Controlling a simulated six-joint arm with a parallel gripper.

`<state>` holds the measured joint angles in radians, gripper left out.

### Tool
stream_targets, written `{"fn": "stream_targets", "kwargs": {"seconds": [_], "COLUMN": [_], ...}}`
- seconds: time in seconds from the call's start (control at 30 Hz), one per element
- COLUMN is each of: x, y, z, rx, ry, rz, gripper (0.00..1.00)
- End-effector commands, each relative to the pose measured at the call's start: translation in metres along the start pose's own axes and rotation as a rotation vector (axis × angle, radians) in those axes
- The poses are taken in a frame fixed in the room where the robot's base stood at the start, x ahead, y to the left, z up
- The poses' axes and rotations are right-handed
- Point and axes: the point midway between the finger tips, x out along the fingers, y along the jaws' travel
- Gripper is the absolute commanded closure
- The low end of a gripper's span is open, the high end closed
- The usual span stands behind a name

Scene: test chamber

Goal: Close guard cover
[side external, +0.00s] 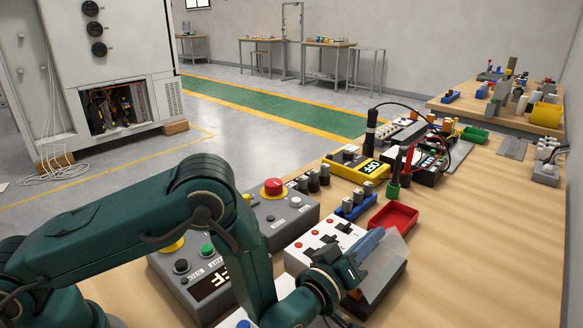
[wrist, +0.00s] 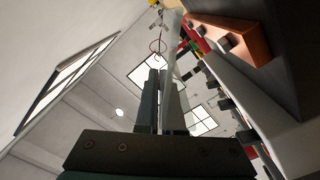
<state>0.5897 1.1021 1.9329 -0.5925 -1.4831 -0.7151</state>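The guard cover (side external: 388,268) is a clear, pale panel standing tilted up at the right end of a switch box (side external: 332,236) with a white top, black switches and red lamps. My gripper (side external: 368,244) is right beside the cover, on its left side in the side external view. My wrist hides part of the box.
A control box with a red emergency button (side external: 273,187) stands left of the switch box. A red tray (side external: 393,217), a blue holder (side external: 356,206) and a yellow meter (side external: 357,167) are behind it. The wooden table (side external: 480,250) is clear to the right.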

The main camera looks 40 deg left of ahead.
Motion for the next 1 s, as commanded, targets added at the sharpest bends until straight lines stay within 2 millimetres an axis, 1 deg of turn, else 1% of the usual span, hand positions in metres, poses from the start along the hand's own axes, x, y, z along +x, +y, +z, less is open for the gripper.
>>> {"fn": "stream_targets", "kwargs": {"seconds": [0.17,0.2,0.27,0.3,0.57,0.73,0.97,1.0], "x": [-0.001,-0.001,-0.001,-0.001,0.0,0.0,0.0,0.0], "y": [0.0,0.0,0.0,0.0,0.0,0.006,0.03,0.028], "z": [0.001,0.001,0.001,0.001,0.0,-0.005,-0.03,-0.038], "rx": [0.002,0.002,0.002,0.002,0.002,-0.001,-0.002,0.0], "ry": [-0.004,-0.004,-0.004,-0.004,-0.002,0.0,0.001,0.002], "rz": [0.0,0.0,0.0,0.0,0.0,0.001,0.003,-0.002], "gripper": [1.0,0.91,0.68,0.65,0.65,0.65,0.65,0.65]}}
